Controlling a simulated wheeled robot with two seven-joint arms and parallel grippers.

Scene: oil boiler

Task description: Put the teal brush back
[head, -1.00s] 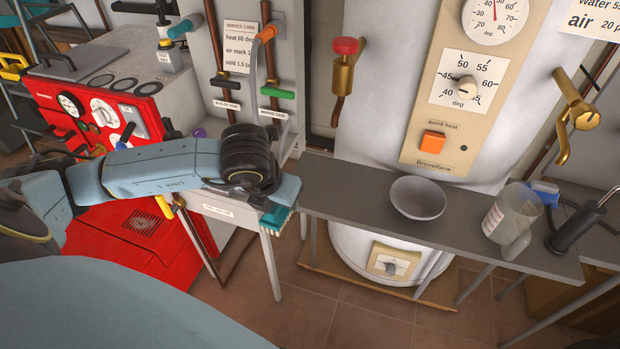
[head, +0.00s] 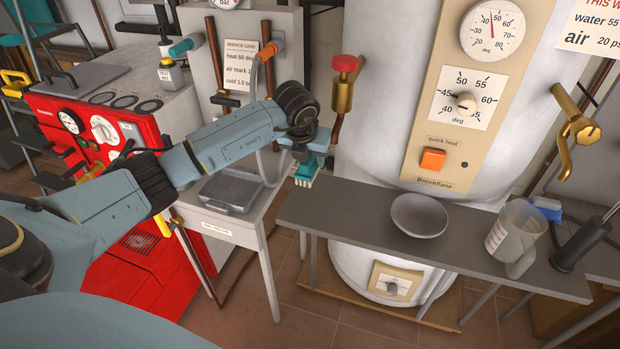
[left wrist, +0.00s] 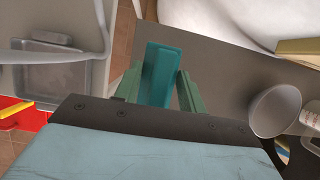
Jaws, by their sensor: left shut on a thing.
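My left gripper (head: 308,157) is shut on the teal brush (head: 307,172) and holds it in the air, bristles down, between the small side table and the grey bench. In the left wrist view the teal brush (left wrist: 162,72) shows between the two green fingers of the left gripper (left wrist: 160,88), over the left end of the bench. A shallow grey tray (head: 231,191) sits on the small table; it also shows in the left wrist view (left wrist: 60,82). My right gripper is not in view.
The grey bench (head: 345,208) carries a grey bowl (head: 419,214), a clear measuring jug (head: 512,238), a blue spray head and a dark hand pump. Its left end is clear. The white boiler with a brass red-topped valve (head: 344,85) stands behind. A red machine (head: 95,130) is at left.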

